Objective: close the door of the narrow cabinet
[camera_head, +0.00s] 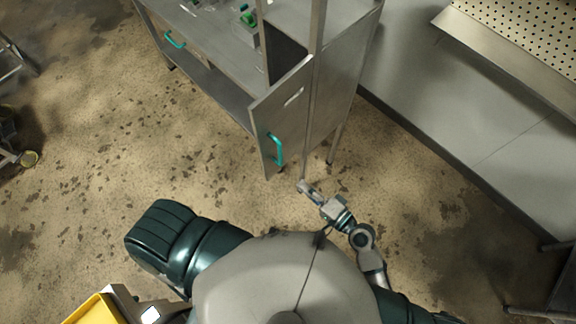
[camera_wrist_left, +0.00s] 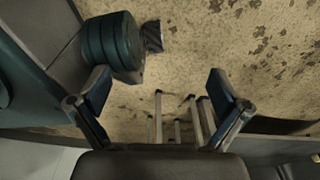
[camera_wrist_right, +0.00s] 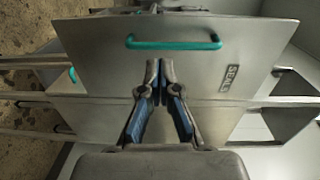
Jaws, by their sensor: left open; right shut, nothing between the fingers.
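The narrow cabinet's door (camera_head: 284,110) is a grey metal panel with a teal bar handle (camera_head: 276,148). It stands open, swung out from the right end of the steel cabinet (camera_head: 338,85), with a dark opening behind it. Contact cannot be told. My left gripper (camera_wrist_left: 155,88) is open and empty, facing the floor.
A second teal handle (camera_head: 174,40) is on the cabinet's left front. A yellow object (camera_head: 95,310) is at lower left.

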